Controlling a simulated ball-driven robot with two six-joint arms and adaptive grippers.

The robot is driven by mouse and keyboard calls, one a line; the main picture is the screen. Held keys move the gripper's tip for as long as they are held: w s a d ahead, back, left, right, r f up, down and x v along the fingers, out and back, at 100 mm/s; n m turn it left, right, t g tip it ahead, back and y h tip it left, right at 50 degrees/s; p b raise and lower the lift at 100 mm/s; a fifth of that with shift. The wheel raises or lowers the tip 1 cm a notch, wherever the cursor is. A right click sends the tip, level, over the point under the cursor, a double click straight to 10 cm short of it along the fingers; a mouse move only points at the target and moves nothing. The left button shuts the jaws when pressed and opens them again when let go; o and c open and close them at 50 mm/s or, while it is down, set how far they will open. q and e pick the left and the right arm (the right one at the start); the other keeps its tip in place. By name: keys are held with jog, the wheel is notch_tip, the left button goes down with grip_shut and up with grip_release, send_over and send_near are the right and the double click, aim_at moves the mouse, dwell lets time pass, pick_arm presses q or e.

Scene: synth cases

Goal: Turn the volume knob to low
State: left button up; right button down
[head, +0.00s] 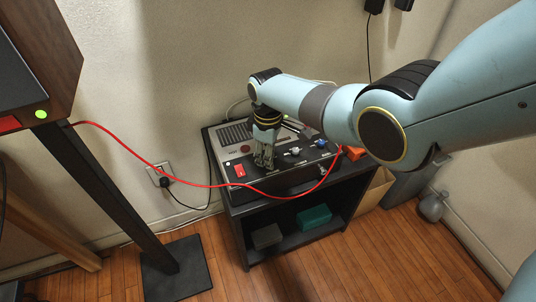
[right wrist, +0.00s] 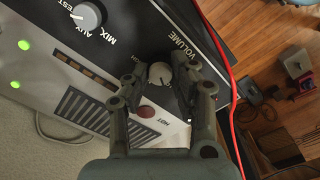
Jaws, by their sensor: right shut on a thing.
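The volume knob (right wrist: 160,75) is a small pale round knob beside the printed word VOLUME in the right wrist view. It sits on the black front panel (right wrist: 215,50) of a grey audio unit (head: 234,148). My right gripper (right wrist: 161,74) is shut on the knob, one finger on each side. Its pointer and the low mark cannot be made out. In the head view my right gripper (head: 264,161) reaches down onto the left part of the panel and hides the knob. My left gripper is in neither view.
Two other knobs, one pale (head: 294,151) and one blue (head: 321,143), stand right of my gripper. A red switch (head: 239,170) is to its left. A red cable (head: 185,186) hangs across the unit's front. The unit stands on a black shelf (head: 285,205).

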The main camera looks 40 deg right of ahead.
jog(key=shift+a, duration=0.1)
jog(key=c, duration=1.1)
grip_release()
notch_tip(320, 180, up, 12)
